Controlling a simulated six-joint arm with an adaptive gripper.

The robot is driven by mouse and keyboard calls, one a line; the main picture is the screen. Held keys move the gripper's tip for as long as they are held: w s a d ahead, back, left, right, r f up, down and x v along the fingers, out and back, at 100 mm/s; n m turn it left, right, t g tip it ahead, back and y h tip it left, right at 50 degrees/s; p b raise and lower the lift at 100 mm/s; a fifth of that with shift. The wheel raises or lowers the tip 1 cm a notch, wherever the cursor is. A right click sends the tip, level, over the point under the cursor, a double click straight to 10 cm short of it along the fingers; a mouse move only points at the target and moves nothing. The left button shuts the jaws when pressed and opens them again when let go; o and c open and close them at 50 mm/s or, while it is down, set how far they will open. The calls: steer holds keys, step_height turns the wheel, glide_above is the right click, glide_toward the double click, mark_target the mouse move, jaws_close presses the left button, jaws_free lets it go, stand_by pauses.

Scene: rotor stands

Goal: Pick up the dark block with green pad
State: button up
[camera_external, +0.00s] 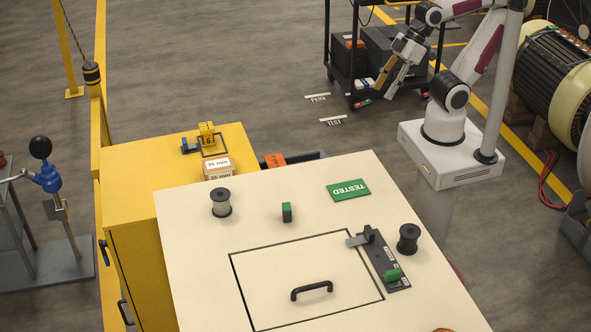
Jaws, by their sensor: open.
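A small dark block with a green pad (287,212) stands upright on the cream cabinet top, behind the hatch with the black handle. My gripper (384,92) is open and empty. It points down in the upper right, over the floor beyond the cabinet, well away from the block.
A grey spool (221,203) and a black spool (408,238) stand on the top, left and right of the block. A green TESTED plate (348,190) lies behind. The hatch handle (312,290) sticks up in front. A dark cart (375,55) stands near my gripper.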

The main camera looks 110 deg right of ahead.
steer(key=w+a+r+n+t+y, duration=0.1)
steer(key=w+a+r+y, duration=0.15)
steer(key=w+a, duration=0.45)
steer(key=w+a+r+t+y, duration=0.1)
steer(key=w+a+r+t, duration=0.15)
steer(key=w+a, duration=0.55)
steer(key=m+t+h, duration=0.2)
steer(key=t, duration=0.1)
glide_above(288, 205)
steer(key=s+d, duration=0.2)
steer(key=s, duration=0.4)
step_height(288, 205, down, 5)
steer(key=a+f+h, duration=0.1)
steer(key=f, duration=0.2)
steer(key=a+f+m+h, duration=0.1)
steer(key=f, duration=0.2)
steer(key=a+f+h, duration=0.1)
steer(key=f+h, duration=0.1)
steer(key=f, duration=0.1)
steer(key=shift+w+a+f+t, duration=0.1)
steer(key=shift+f+t, duration=0.15)
steer(key=shift+f, duration=0.1)
steer(key=shift+f+m+h, duration=0.3)
steer(key=shift+f+h, duration=0.15)
steer(key=shift+f, duration=0.05)
steer(key=shift+x, duration=1.2)
steer(key=shift+f, duration=0.1)
